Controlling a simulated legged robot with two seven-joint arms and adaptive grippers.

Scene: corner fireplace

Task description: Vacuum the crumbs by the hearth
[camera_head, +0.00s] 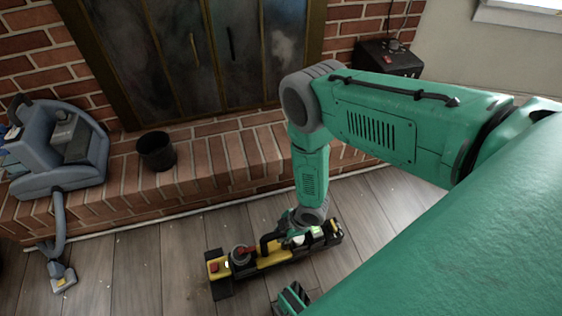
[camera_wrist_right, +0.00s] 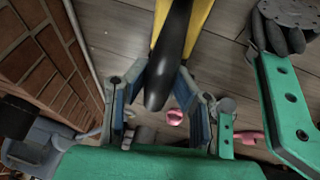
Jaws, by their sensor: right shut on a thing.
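A yellow and black handheld vacuum (camera_head: 268,262) is low over the plank floor in front of the hearth; I cannot tell whether it touches the floor. My right gripper (camera_head: 292,232) reaches down onto its top. In the right wrist view, the fingers of my right gripper (camera_wrist_right: 160,92) are shut on the vacuum's black handle (camera_wrist_right: 172,50), with yellow body beyond. Small pale specks that look like crumbs (camera_head: 118,240) lie on the floor at left. A green part at the bottom of the head view is mine, but I cannot tell which part.
The raised brick hearth (camera_head: 215,165) runs along the fireplace. A black pot (camera_head: 157,151) and a grey-blue machine (camera_head: 66,140) with a hose stand on it. The hose's nozzle (camera_head: 62,277) rests on the floor. A black box (camera_head: 388,57) is at the back right.

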